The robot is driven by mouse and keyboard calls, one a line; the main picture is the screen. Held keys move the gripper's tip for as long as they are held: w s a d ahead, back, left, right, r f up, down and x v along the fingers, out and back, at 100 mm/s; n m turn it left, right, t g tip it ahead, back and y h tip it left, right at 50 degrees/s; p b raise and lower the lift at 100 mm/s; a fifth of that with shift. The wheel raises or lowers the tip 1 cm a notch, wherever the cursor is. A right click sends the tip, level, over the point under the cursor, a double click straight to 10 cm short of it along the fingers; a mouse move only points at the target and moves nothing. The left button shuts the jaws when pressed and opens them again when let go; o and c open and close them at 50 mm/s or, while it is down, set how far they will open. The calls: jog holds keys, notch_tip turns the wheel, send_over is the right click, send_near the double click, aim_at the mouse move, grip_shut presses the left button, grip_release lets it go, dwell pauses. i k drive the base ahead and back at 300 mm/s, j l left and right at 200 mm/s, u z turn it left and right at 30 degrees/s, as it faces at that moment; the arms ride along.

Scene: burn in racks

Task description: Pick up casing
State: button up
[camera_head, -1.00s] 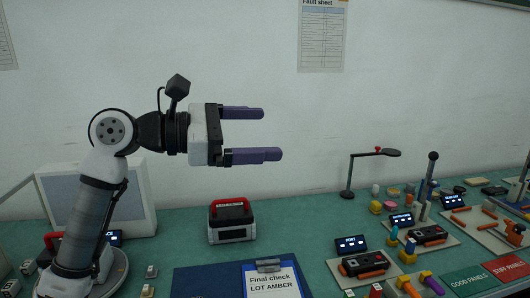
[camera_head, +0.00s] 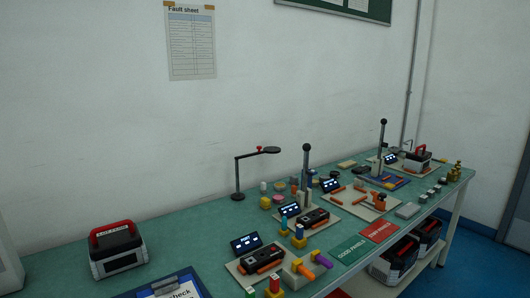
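I cannot tell for certain which thing is the casing. A dark flat unit with orange parts (camera_head: 261,259) sits on a pale base plate at the near part of the bench. A similar dark unit (camera_head: 312,218) sits on another pale plate farther right. A black and white box with a red handle (camera_head: 117,249) stands upright on the bench at left, and a similar box (camera_head: 417,160) stands at the far right end. My gripper is out of view.
The green bench (camera_head: 190,229) is clear between the left box and the desk lamp (camera_head: 240,180). Small displays, upright posts and coloured parts crowd its middle. Green and red panel mats (camera_head: 350,249) lie at the front edge. Boxes (camera_head: 395,262) stand on a shelf below.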

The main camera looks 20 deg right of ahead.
aim_at(417, 160)
jog(key=l, duration=0.75)
jog(key=i+l, duration=0.15)
jog(key=l, duration=0.6)
jog(key=l+u, duration=0.15)
jog(key=l, duration=0.65)
jog(key=i+l+u, duration=0.15)
jog(key=l, duration=0.65)
jog(key=k+l+u, duration=0.15)
jog(key=l, duration=0.6)
jog(key=l+u, duration=0.15)
jog(key=l, duration=0.65)
jog(key=k+l+u, duration=0.15)
jog(key=l, duration=0.65)
jog(key=l+u, duration=0.2)
jog(key=l, duration=0.55)
jog(key=k+l+u, duration=0.15)
jog(key=l, duration=0.6)
jog(key=k+l+u, duration=0.15)
jog(key=k+l, duration=0.2)
jog(key=l, duration=0.35)
